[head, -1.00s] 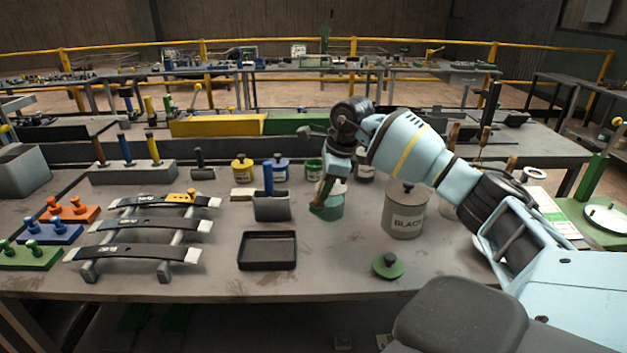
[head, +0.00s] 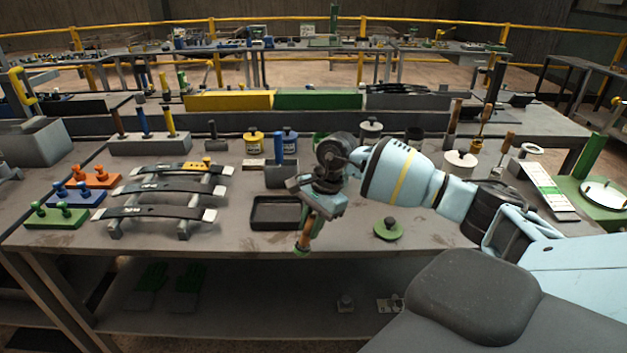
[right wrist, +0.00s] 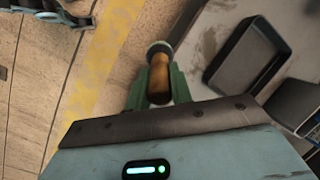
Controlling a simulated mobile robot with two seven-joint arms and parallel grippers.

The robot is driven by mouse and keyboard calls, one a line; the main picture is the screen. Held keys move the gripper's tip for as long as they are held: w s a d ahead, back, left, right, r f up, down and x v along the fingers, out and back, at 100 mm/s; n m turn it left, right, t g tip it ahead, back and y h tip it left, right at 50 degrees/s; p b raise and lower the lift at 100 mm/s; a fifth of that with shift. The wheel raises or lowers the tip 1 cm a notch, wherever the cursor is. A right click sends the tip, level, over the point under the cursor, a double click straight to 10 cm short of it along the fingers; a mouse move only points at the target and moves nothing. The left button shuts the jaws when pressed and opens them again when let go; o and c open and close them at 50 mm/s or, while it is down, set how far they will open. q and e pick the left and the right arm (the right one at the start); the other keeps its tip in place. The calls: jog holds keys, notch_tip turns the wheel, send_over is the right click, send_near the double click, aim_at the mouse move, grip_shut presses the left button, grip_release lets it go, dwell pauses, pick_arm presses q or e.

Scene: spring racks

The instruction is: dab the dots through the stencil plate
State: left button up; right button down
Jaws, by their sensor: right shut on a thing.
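My right gripper (head: 312,205) is shut on a dabber (head: 308,229) with a wooden handle and a green end. The dabber hangs tilted in front of the black tray's right side, clear of the tabletop. In the right wrist view, the handle (right wrist: 158,80) sits between the fingers. A small yellow plate with a knob (head: 195,166), perhaps the stencil plate, lies on the rearmost of several dark strips (head: 160,187) on the grey rack at left. Its dots cannot be made out. My left gripper is not in view.
A black tray (head: 258,225) lies between the rack and my gripper. A green lid (head: 389,231) lies to the right. Orange, blue and green peg blocks (head: 48,219) stand at far left. Yellow and blue paint pots (head: 254,143) stand behind. The front table strip is mostly clear.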

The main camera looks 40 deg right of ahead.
jog(key=s+a+f+n+g, duration=0.2)
jog(key=s+a+f+n, duration=0.3)
jog(key=s+a+n, duration=0.3)
jog(key=s+a+f+n+g+h, duration=0.1)
jog(key=s+a+f+n+g, duration=0.1)
jog(key=s+a+f+n, duration=0.4)
jog(key=s+a+n, duration=0.2)
jog(key=a, duration=0.1)
jog(key=shift+s+f+n+p, duration=0.2)
jog(key=shift+f+n+p, duration=0.1)
jog(key=shift+n, duration=0.1)
